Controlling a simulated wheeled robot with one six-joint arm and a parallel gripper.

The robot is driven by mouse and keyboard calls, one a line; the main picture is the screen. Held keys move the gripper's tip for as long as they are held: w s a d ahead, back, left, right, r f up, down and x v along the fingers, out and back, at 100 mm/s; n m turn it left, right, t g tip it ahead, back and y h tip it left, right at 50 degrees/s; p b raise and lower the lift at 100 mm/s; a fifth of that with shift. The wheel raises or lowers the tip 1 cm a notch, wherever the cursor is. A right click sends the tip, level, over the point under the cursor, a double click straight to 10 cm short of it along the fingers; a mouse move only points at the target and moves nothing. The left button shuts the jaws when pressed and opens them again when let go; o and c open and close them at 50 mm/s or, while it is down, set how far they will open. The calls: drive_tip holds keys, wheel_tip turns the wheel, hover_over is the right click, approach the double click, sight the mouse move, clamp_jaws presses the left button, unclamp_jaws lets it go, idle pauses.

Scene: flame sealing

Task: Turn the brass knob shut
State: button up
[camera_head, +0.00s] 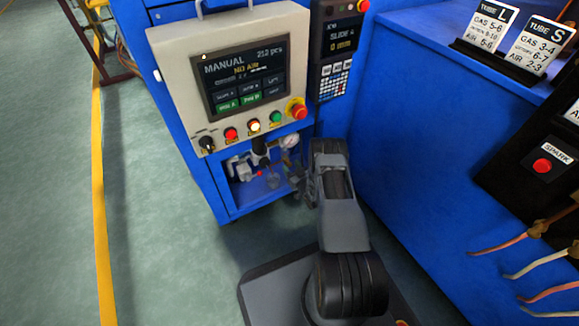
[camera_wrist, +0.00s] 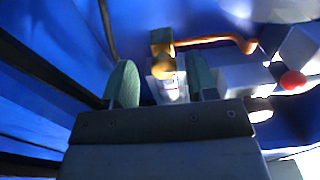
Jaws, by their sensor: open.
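In the wrist view, a small brass knob (camera_wrist: 163,68) shows between the two greenish fingers of my gripper (camera_wrist: 160,72), on a pale fitting with a red mark. The fingers stand apart on either side of it, with gaps visible. Whether the fingertips reach around it in depth, I cannot tell. A copper-coloured pipe (camera_wrist: 215,40) runs right from the brass block above the knob. In the head view, my gripper (camera_head: 299,184) is at the right side of the open bay under the panel. The knob cannot be made out there.
In the wrist view, a red button-like part (camera_wrist: 293,80) lies right of the fingers. In the head view, the bay holds a gauge (camera_head: 288,141) and a black-topped regulator (camera_head: 259,148). The control panel (camera_head: 243,78) overhangs them and reads "NO AIR". Floor at left is clear.

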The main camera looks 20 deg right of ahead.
drive_tip(key=shift+w+a, duration=0.1)
drive_tip(key=shift+a, duration=0.1)
drive_tip(key=shift+c, duration=0.5)
drive_tip(key=c, duration=0.8)
